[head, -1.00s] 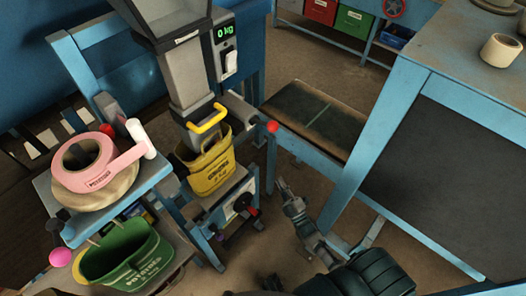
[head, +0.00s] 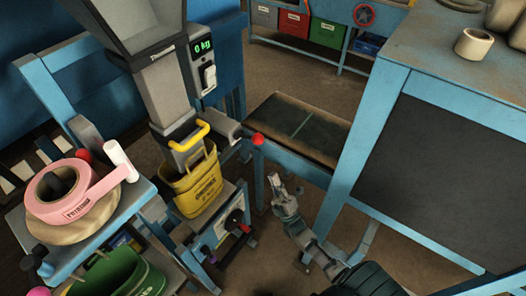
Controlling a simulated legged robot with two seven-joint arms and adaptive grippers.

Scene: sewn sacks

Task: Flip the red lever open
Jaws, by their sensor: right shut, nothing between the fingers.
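A red ball knob (head: 258,139) tops a short lever at the upper end of a blue post, beside the weighing machine (head: 165,90). My right gripper (head: 274,182) reaches up from the lower right. It is shut and empty, and appears in the picture below and slightly right of the red knob, apart from it. My left gripper is not in view. Another red knob (head: 84,155) shows partly behind the pink tape roll, and a small red part sits by a black knob (head: 236,217) low on the frame.
A yellow sack (head: 190,185) hangs under the chute's yellow handle (head: 190,137). A conveyor (head: 290,130) lies behind the red knob. A blue workbench (head: 385,90) stands at right.

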